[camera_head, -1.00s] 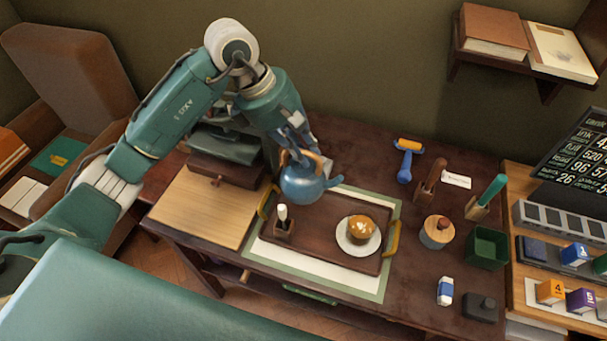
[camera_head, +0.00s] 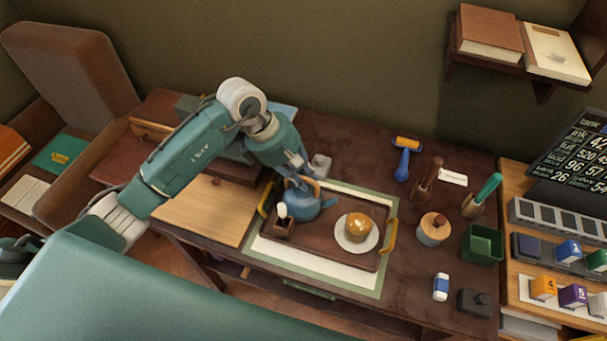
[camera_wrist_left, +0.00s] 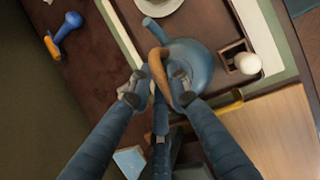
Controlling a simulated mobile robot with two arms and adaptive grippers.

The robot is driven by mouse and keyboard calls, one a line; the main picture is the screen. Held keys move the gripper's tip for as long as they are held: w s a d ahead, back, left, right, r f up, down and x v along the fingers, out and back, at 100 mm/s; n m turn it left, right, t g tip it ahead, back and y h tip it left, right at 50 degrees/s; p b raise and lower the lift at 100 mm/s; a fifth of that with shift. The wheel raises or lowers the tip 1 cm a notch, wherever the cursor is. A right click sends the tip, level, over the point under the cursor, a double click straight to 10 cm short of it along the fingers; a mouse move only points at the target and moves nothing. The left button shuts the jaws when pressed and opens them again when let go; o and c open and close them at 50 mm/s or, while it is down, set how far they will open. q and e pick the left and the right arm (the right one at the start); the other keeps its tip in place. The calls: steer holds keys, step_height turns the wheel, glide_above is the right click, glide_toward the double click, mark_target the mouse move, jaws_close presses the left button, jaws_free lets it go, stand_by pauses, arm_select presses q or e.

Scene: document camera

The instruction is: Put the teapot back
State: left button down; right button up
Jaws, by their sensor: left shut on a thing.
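The blue teapot (camera_head: 304,204) with a brown arched handle is over the left back part of the brown tray (camera_head: 330,256). It looks upright, with its spout to the right. My left gripper (camera_head: 299,183) is shut on the teapot's handle from above. In the left wrist view, the fingers (camera_wrist_left: 154,88) close on either side of the handle and the teapot (camera_wrist_left: 190,62) shows beyond them. I cannot tell for certain whether its base touches the tray. My right gripper is not in view.
On the tray are a small wooden holder with a white-topped piece (camera_head: 284,224) close to the teapot and a plate with a bun (camera_head: 357,230). The tray has yellow handles (camera_head: 390,237).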

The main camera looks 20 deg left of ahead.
arm_select(q)
steer(key=c, duration=1.6)
jaws_free()
steer(key=shift+f, duration=0.1)
steer(key=shift+c, duration=0.2)
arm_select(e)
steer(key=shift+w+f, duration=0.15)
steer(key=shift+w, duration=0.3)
